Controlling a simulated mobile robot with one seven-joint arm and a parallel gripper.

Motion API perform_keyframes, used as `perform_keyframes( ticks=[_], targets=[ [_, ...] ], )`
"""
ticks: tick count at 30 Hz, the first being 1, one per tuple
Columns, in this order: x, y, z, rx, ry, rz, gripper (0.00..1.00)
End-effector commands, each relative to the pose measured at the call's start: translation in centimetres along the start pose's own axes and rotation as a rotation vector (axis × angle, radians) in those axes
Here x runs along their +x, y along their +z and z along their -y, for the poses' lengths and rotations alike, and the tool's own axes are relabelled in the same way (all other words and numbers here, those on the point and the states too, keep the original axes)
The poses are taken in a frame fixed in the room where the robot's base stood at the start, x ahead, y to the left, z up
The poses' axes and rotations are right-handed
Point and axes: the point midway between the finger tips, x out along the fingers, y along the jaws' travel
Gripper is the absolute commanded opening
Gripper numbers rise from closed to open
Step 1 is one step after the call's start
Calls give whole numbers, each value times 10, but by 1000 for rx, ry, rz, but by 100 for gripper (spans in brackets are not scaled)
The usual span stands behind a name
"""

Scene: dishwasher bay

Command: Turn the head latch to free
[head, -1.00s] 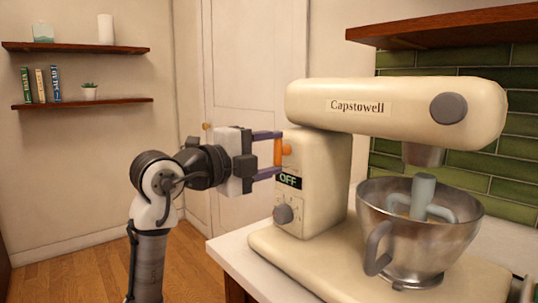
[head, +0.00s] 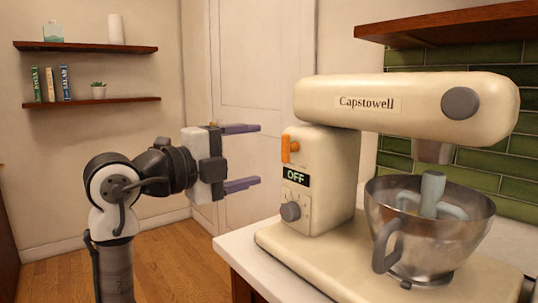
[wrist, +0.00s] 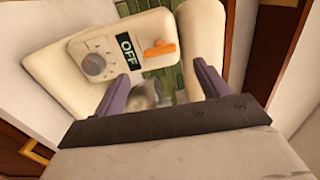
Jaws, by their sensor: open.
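The cream Capstowell stand mixer (head: 335,175) stands on the counter with its head level over the bowl. The head latch (head: 286,149) is a small orange lever on the upper rear column, its bar roughly upright in the head view. The latch also shows in the wrist view (wrist: 160,50), ahead of the fingers. My gripper (head: 258,154) is open and empty, left of the latch, with a clear gap between the fingertips and it. In the wrist view my gripper's two purple fingers (wrist: 161,72) are spread apart.
An OFF display (head: 296,177) and a grey dial (head: 290,212) sit below the latch. The steel bowl (head: 430,230) with a grey beater stands at the right. A wooden shelf (head: 450,22) hangs above the mixer. Open floor lies left of the counter (head: 235,244).

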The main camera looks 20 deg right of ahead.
Motion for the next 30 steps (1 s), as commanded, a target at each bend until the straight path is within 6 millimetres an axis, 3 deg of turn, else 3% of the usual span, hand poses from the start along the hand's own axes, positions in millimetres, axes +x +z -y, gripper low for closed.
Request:
perform_keyframes(
  ticks=[3, 9, 24, 28, 30],
  targets=[
    [-28, 1, -1, 0, -1, 3, 75],
    [-58, 0, 0, 0, 0, 0, 75],
    [-69, 1, 1, -3, -5, 4, 75],
    [-90, 22, 17, -91, -131, 115, 75],
    [-117, 43, 32, -177, -278, 226, 75]
  ],
)
